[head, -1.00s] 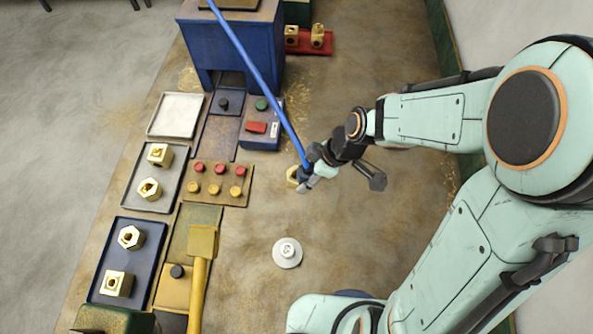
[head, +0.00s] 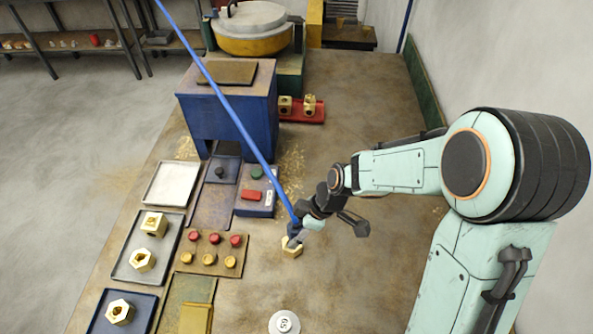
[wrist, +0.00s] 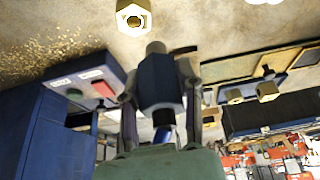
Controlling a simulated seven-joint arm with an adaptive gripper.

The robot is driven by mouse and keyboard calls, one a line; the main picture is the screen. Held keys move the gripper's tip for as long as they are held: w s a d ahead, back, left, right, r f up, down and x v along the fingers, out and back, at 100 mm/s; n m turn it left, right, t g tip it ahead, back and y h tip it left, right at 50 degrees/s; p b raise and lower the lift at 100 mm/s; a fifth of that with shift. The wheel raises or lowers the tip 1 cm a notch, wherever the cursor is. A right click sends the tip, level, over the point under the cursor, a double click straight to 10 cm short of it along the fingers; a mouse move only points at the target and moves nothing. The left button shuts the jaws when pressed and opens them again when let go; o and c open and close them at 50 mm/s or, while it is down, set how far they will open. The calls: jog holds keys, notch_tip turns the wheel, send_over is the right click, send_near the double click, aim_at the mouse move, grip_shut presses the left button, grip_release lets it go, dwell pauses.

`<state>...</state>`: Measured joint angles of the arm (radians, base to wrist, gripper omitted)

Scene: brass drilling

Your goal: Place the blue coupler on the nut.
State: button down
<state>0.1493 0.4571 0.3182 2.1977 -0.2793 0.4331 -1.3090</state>
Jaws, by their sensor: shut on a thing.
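My gripper (head: 302,229) is shut on the blue coupler (wrist: 158,82), a dark blue six-sided body with a grey tip, with one finger on each side in the wrist view. In the head view the coupler (head: 294,228) is small and partly hidden by my fingers. A blue hose (head: 236,122) runs from it to the upper left. A brass nut (head: 291,249) stands on the bench just below the gripper in the head view. In the wrist view the nut (wrist: 133,18), with a dark hole, is beyond the coupler's tip, with a gap between them in the picture.
A blue button box (head: 256,196) and a plate of red and yellow knobs (head: 223,249) lie left of the gripper. A grey tray (head: 125,268) holds two brass parts. A white round piece (head: 284,324) lies nearer. A blue stand (head: 228,110) rises behind. Bench right of the nut is clear.

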aim_at(292, 228)
jog(key=w+f, duration=0.1)
jog(key=w+a+f, duration=0.1)
jog(key=f, duration=0.1)
jog(key=shift+w, duration=0.1)
jog(key=shift+w+a+f, duration=0.1)
jog(key=shift+w+f, duration=0.05)
jog(key=shift+f, duration=0.75)
jog(key=shift+w+f, duration=0.1)
jog(key=shift+f, duration=0.75)
jog(key=shift+f, duration=0.15)
jog(key=c, duration=0.7)
grip_release()
jog(key=shift+c, duration=0.2)
jog(key=v, duration=1.2)
jog(key=s+d+r+m+h, duration=0.1)
jog(key=s+d+r+m, duration=0.1)
jog(key=s+m, duration=0.3)
jog(key=s+d+r+m+h, duration=0.1)
jog(key=s+d+r+m, duration=0.2)
jog(key=s+m, duration=0.3)
jog(key=s+d+r+m+h, duration=0.1)
jog(key=s+d+r+m, duration=0.1)
jog(key=s+m, duration=0.3)
jog(key=s+r, duration=0.1)
jog(key=s, duration=0.3)
jog(key=shift+s+d+r+m+h, duration=0.2)
jog(key=shift+d+r+m+h, duration=0.15)
jog(key=shift+r+m+h, duration=0.05)
